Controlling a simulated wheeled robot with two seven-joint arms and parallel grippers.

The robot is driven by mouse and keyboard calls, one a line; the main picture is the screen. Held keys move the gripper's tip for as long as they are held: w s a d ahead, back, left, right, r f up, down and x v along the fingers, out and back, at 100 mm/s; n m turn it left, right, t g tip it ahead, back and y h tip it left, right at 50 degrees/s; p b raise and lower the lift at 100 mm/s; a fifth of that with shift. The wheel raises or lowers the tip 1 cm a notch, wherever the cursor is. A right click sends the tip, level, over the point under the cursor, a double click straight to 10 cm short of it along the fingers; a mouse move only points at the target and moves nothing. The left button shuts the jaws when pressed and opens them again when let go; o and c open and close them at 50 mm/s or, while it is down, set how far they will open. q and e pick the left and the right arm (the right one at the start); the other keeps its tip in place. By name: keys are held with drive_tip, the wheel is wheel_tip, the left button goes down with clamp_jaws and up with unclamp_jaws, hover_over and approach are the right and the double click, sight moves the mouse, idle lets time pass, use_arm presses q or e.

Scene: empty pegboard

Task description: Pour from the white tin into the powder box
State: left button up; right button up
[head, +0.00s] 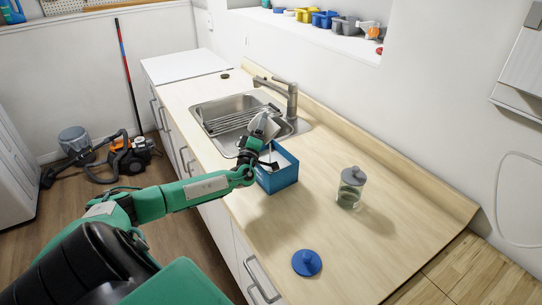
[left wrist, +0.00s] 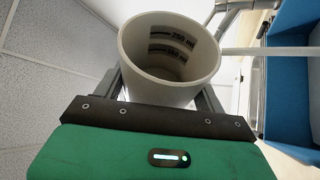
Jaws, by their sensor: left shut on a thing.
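The white tin (head: 265,126) is a pale cup, held tilted above the counter between the sink and the powder box. In the left wrist view I look into the mouth of the tin (left wrist: 170,50), with measuring marks on its inner wall; no contents are plain. My left gripper (head: 257,141) is shut on the tin, its fingers on either side. The powder box (head: 282,181) is an open blue box on the counter, just below and right of the gripper. Its blue wall also shows at the right of the left wrist view (left wrist: 288,88). Its inside is mostly hidden. My right gripper is out of view.
A steel sink (head: 215,110) with a tap (head: 290,97) lies behind the box. A glass jar with a grey lid (head: 351,187) stands to the right, and a blue knobbed lid (head: 307,263) lies in front. The counter between them is clear.

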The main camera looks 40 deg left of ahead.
use_arm(q)
drive_tip(key=shift+d+r+m, duration=0.15)
drive_tip(key=shift+d+m, duration=0.05)
drive_tip(key=shift+m, duration=0.5)
drive_tip(key=shift+w+d+r+m+t+h, duration=0.1)
drive_tip(key=shift+d+r+m+t+h, duration=0.1)
drive_tip(key=shift+r+m+t+h, duration=0.25)
